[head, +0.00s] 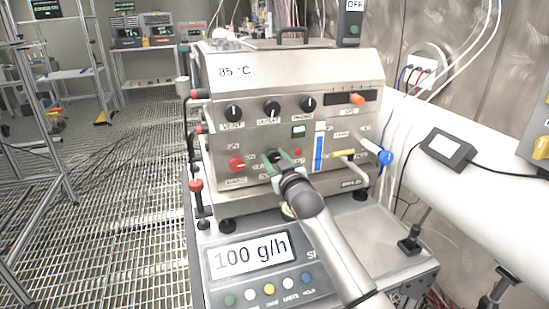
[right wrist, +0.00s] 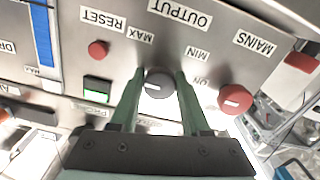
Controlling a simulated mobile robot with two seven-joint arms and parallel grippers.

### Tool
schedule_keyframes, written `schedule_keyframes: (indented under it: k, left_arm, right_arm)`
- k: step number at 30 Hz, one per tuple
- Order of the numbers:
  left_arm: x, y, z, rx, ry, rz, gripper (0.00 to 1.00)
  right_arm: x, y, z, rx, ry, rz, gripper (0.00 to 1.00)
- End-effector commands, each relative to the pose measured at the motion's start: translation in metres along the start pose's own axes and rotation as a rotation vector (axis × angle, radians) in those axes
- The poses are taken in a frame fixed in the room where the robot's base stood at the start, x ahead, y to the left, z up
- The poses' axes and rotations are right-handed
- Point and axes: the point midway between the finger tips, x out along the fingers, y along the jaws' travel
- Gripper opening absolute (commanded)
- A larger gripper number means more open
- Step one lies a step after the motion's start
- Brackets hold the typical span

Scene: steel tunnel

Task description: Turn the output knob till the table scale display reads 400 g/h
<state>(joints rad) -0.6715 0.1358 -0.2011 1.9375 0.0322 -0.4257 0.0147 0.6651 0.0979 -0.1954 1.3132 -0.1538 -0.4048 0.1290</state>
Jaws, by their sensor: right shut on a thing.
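The output knob (right wrist: 158,84) is dark grey and round with a short white mark, under the OUTPUT label, with MAX and MIN labels beside it in the right wrist view. My right gripper (right wrist: 160,74) has its two green fingers on either side of the knob, shut on it. In the head view my right gripper (head: 284,161) reaches the lower front of the steel machine and mostly hides the knob. The table scale display (head: 251,256) in front of the machine reads 100 g/h. My left gripper is not in view.
The red MAINS knob (right wrist: 235,99) is close beside one finger; the green-lit button (right wrist: 97,88) and red RESET button (right wrist: 98,49) are on the other side. A blue-ended side handle (head: 385,157) sticks out at the machine's right. A white pipe (head: 480,155) runs along the right wall.

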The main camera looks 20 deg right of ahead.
Motion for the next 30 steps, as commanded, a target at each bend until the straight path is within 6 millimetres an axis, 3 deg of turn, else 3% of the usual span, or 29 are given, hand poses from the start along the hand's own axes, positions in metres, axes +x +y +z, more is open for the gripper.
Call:
schedule_keyframes:
  k: [9, 10, 17, 26, 30]
  left_arm:
    - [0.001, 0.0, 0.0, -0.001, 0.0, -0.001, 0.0]
    - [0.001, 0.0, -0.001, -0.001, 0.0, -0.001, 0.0]
    - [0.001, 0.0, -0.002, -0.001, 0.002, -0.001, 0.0]
    - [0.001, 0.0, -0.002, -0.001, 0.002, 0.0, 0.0]
    - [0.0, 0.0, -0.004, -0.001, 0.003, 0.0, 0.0]
  right_arm:
    - [0.0, 0.0, 0.001, 0.001, -0.002, 0.0, 0.0]
    - [0.0, 0.0, 0.001, 0.001, -0.002, 0.0, 0.49]
    - [0.0, 0.0, 0.001, 0.0, -0.001, 0.0, 0.75]
    - [0.0, 0.001, -0.002, 0.0, 0.0, 0.0, 0.77]
    - [0.0, 0.004, -0.016, 0.0, 0.003, 0.0, 0.77]
